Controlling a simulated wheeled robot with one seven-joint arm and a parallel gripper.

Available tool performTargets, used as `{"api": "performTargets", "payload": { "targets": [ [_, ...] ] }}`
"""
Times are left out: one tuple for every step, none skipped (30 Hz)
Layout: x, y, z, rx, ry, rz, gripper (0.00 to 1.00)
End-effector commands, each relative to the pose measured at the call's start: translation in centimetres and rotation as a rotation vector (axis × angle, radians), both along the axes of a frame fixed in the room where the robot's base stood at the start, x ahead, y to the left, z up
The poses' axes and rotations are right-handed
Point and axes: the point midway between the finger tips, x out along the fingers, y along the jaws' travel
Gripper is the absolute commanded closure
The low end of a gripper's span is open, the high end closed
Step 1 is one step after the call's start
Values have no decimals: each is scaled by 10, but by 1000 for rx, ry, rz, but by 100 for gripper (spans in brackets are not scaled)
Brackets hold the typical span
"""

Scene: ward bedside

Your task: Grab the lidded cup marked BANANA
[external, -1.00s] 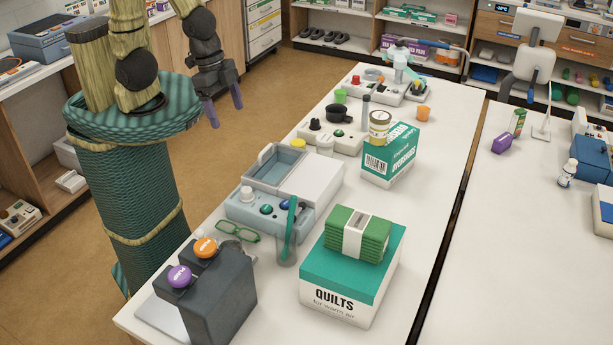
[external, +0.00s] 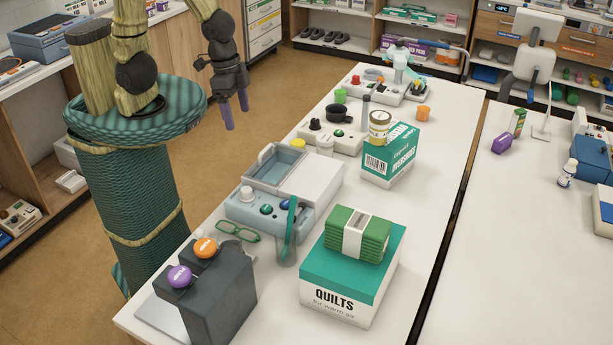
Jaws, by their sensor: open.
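No marking reading BANANA can be made out in this view, so I cannot tell which vessel is the marked cup. A small lidded jar (external: 380,124) with a pale label stands on the green and white box (external: 392,156). A small yellow-topped item (external: 298,147) and a small pale container (external: 325,146) stand behind the grey-blue device; their markings are too small to read. My gripper (external: 237,110) is open and empty, its purple fingers pointing down, left of the table and well apart from all of these.
The white table (external: 432,205) also bears a grey-blue device (external: 270,208), a QUILTS box (external: 345,285) with green cloths, a clear cup holding a green stick, green glasses (external: 238,232) and a dark box (external: 222,298). A second table stands right, across a narrow gap.

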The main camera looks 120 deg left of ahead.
Motion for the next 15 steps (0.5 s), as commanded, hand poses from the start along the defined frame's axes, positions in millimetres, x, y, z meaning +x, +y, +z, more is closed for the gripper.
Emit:
{"api": "performTargets", "payload": {
  "targets": [
    [7, 14, -14, -27, 35, 90, 21],
    [11, 21, -19, -46, 57, 146, 21],
    [16, 31, -26, -75, 86, 223, 21],
    [20, 39, -32, -98, 108, 281, 21],
    [23, 47, -37, -123, 129, 338, 21],
    [27, 57, -44, -156, 156, 413, 21],
    [30, 65, -49, -182, 176, 469, 21],
    [33, 73, -54, -210, 195, 524, 21],
    [37, 84, -61, -248, 219, 598, 21],
    [39, 93, -67, -277, 237, 651, 21],
    [42, 101, -72, -308, 253, 703, 21],
    [45, 113, -79, -350, 277, 773, 21],
    [47, 122, -84, -384, 290, 824, 21],
    [49, 131, -89, -418, 305, 874, 21],
    [51, 144, -96, -465, 325, 940, 21]
  ]
}}
